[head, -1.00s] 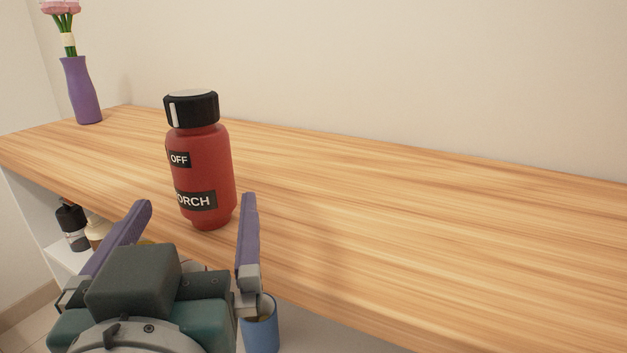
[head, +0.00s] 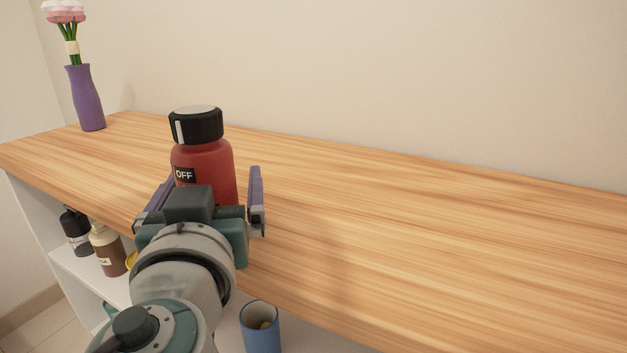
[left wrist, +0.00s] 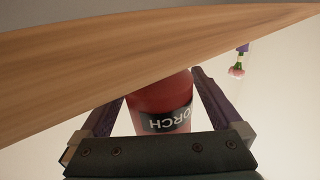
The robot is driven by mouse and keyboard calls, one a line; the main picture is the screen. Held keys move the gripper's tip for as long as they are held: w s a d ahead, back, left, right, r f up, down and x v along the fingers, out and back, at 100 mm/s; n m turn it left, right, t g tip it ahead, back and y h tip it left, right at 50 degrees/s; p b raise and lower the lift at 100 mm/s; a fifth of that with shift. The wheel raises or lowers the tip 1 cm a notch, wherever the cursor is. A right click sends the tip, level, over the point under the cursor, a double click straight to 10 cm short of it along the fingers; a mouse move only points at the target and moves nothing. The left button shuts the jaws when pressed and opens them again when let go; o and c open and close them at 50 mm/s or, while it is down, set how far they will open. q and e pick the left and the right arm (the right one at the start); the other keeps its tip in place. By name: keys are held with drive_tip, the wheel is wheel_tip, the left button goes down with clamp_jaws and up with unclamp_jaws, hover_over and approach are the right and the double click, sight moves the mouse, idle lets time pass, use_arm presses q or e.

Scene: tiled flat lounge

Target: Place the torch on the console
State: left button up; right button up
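The torch (head: 205,160) is a red cylinder with a black cap, standing upright on the wooden top of the console (head: 400,230). In the left wrist view the torch (left wrist: 160,97) appears upside down, its label reading TORCH. My left gripper (head: 211,180) is open, with one purple finger on each side of the torch. A gap shows between the right-hand finger and the torch in the head view. The gripper hides the torch's lower part there. My right gripper is in neither view.
A purple vase (head: 86,98) with pink flowers stands at the console's far left end. On the shelf below are a dark bottle (head: 76,232), a brown bottle (head: 108,252) and a blue cup (head: 261,328). The console top right of the torch is clear.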

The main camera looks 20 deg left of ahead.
use_arm(q)
clamp_jaws()
idle(0.6)
